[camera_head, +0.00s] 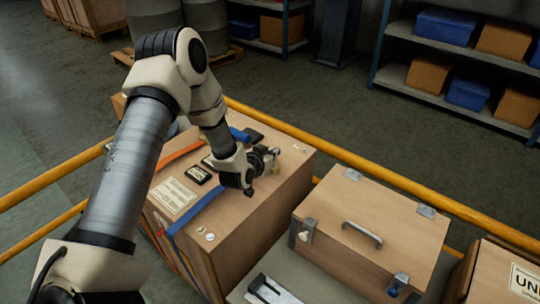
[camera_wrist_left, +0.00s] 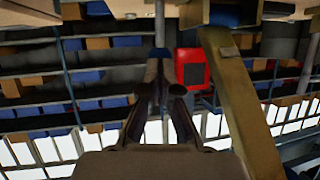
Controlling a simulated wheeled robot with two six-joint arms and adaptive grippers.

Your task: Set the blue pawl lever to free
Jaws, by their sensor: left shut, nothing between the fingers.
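A wooden crate (camera_head: 225,235) stands in the head view with an orange strap (camera_head: 180,152) and a blue strap (camera_head: 195,208) across it. A short blue bar (camera_head: 240,134), which looks like the pawl lever, shows behind my left wrist at the crate's far side; its set position cannot be read. My left gripper (camera_head: 268,158) is shut and empty, low over the right part of the crate top, near a small metal fitting. Its shut fingers also show in the left wrist view (camera_wrist_left: 160,85). Whether it touches the fitting is unclear. My right gripper is not in view.
Yellow rails (camera_head: 375,182) run behind and beside the crate. A latched wooden case (camera_head: 375,220) with a handle stands close on the right. Shelves (camera_head: 455,105) with blue and brown boxes stand behind. A red object (camera_wrist_left: 193,70) shows in the left wrist view.

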